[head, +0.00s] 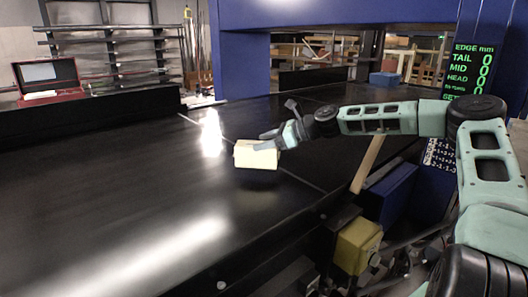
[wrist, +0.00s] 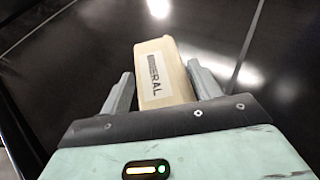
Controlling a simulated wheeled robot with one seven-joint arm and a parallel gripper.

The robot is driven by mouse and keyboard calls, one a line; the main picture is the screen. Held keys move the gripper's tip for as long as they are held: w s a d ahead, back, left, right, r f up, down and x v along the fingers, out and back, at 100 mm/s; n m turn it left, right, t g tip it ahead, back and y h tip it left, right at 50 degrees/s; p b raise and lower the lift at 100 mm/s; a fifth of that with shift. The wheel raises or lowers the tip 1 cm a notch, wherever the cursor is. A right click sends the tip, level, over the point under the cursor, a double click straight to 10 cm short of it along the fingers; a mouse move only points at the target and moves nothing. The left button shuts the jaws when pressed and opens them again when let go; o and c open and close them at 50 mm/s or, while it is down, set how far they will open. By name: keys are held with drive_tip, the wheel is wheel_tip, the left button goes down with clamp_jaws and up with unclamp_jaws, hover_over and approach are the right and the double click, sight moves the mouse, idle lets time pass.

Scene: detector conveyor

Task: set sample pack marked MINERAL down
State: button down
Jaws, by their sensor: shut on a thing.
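The sample pack (head: 256,155) is a cream-coloured block held over the black conveyor belt (head: 110,215) in the head view. In the wrist view the pack (wrist: 160,68) shows a label whose visible letters read "NERAL"; the rest of the word is unclear. My gripper (head: 280,137) is shut on the pack, which sits between its two grey fingers (wrist: 163,88) in the wrist view. A dark shadow lies just below the pack on the belt.
A blue machine frame (head: 240,65) spans the belt's far part, with a small blue block (head: 384,80) beneath it. A digital display (head: 473,70) and a yellow box (head: 357,246) stand to the right. The belt left of the pack is clear.

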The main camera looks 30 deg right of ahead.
sight(265, 153)
drive_tip(key=shift+f+p, duration=0.95)
drive_tip(key=shift+f, duration=1.15)
drive_tip(key=shift+c, duration=1.5)
unclamp_jaws()
drive_tip(key=shift+f, duration=0.1)
drive_tip(key=b+v, duration=0.6)
drive_tip(key=v, duration=0.6)
drive_tip(key=shift+s, duration=0.1)
